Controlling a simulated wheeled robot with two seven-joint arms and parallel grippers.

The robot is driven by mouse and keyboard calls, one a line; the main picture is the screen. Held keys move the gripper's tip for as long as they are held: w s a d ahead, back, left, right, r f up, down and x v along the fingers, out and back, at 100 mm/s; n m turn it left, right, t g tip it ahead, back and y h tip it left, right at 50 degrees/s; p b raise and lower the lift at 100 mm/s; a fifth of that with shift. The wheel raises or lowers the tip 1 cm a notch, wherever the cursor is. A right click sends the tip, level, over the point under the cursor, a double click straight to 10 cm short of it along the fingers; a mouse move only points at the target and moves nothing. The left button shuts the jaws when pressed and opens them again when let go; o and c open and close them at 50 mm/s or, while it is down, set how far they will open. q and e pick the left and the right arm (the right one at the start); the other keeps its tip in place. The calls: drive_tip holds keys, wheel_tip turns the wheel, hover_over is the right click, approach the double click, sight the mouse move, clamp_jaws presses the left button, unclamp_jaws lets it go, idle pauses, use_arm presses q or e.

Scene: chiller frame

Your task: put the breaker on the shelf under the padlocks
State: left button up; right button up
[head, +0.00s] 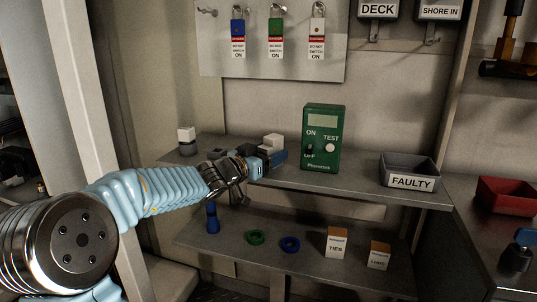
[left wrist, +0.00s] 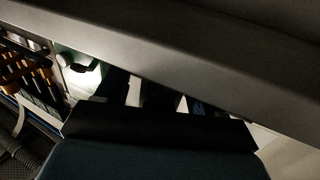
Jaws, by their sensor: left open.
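A pale grey-white block (head: 272,141), which looks like a breaker, is on the upper shelf (head: 365,187) under the padlocks. My left gripper (head: 266,158) is open right in front of it, at the shelf's front edge. The gripper partly hides the block, and I cannot tell whether they touch. Another small white block on a dark base (head: 186,139) stands at the shelf's left end. My right gripper is out of view.
A green tester (head: 321,138) and a grey FAULTY bin (head: 410,172) stand on the upper shelf. The lower shelf (head: 310,262) holds a blue bottle-like item (head: 212,218), rings (head: 256,237) and small boxes (head: 337,243). A pale post (head: 80,90) rises at left.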

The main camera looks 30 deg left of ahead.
use_arm(q)
drive_tip(key=shift+r+p, duration=0.25)
drive_tip(key=shift+p, duration=0.2)
drive_tip(key=s+a+b, duration=0.2)
drive_tip(key=s+b, duration=0.1)
drive_tip(key=s, duration=0.9)
drive_tip(key=d+f+n+g, duration=0.1)
drive_tip(key=d+f+g, duration=0.3)
drive_tip(key=f, duration=0.8)
drive_tip(key=w+d+f+n+g+h, duration=0.1)
drive_tip(key=d+f+g, duration=0.2)
drive_tip(key=f, duration=0.9)
drive_tip(key=d+f+n+g, duration=0.1)
drive_tip(key=d+f+g, duration=0.3)
drive_tip(key=f, duration=0.7)
drive_tip(key=s+d+f+g, duration=0.3)
drive_tip(key=s+d+f, duration=0.5)
drive_tip(key=f, duration=0.4)
drive_tip(key=s+d+f+g, duration=0.3)
drive_tip(key=s+d+f, duration=0.6)
drive_tip(key=f, duration=0.3)
drive_tip(key=shift+s+d+n, duration=0.3)
